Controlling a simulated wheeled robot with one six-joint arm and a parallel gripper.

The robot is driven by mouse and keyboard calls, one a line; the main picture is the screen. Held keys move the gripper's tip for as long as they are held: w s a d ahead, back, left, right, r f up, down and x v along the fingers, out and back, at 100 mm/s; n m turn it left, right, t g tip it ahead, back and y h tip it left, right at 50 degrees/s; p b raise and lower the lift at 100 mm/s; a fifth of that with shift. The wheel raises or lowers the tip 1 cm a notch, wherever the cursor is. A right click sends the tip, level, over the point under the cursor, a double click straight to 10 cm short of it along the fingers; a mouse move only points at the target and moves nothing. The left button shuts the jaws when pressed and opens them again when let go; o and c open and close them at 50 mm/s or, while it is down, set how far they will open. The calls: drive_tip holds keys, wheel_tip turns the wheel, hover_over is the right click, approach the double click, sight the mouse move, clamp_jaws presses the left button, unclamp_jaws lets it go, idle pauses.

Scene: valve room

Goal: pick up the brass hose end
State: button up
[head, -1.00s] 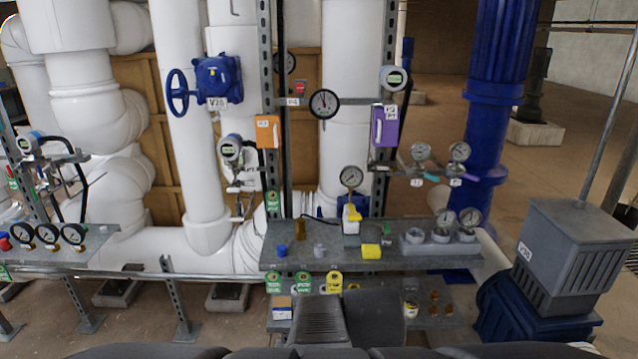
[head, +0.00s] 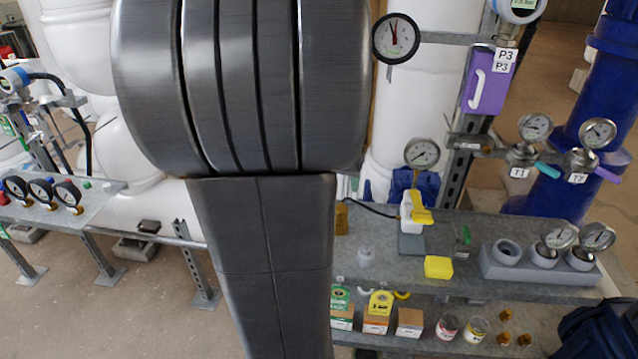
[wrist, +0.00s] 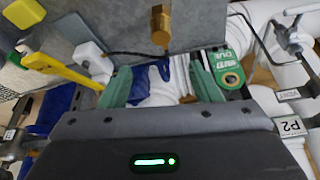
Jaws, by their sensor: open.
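The brass hose end (wrist: 160,26) is at the top middle of the wrist view, against the grey shelf plate, with a hex part and a rounded tip. In the head view a brass piece (head: 342,219), which looks like the same one, stands at the back of the upper shelf, partly hidden by my arm. My gripper (wrist: 160,72) shows in the wrist view with two green fingers apart. Nothing is between them up close. The hose end is just beyond the fingertips, roughly centred on the gap, not touching. In the head view my arm hides the gripper.
A white device with a yellow lever (head: 418,212) and a yellow block (head: 438,267) share the upper shelf (head: 390,270). A gauge holder (head: 520,268) is at its right. Small brass fittings (head: 505,315) lie on the lower shelf. A green tag (wrist: 228,70) hangs close to the right finger.

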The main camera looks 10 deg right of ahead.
drive_tip(key=x, duration=0.8)
drive_tip(key=shift+w+f, duration=0.2)
drive_tip(key=x, duration=0.4)
drive_tip(key=shift+s+a+f, duration=0.15)
drive_tip(key=shift+s+a, duration=0.05)
drive_tip(key=shift+s, duration=0.15)
drive_tip(key=shift+w+d+f, duration=0.1)
drive_tip(key=shift+w+f, duration=0.15)
drive_tip(key=shift+f, duration=0.35)
drive_tip(key=c, duration=1)
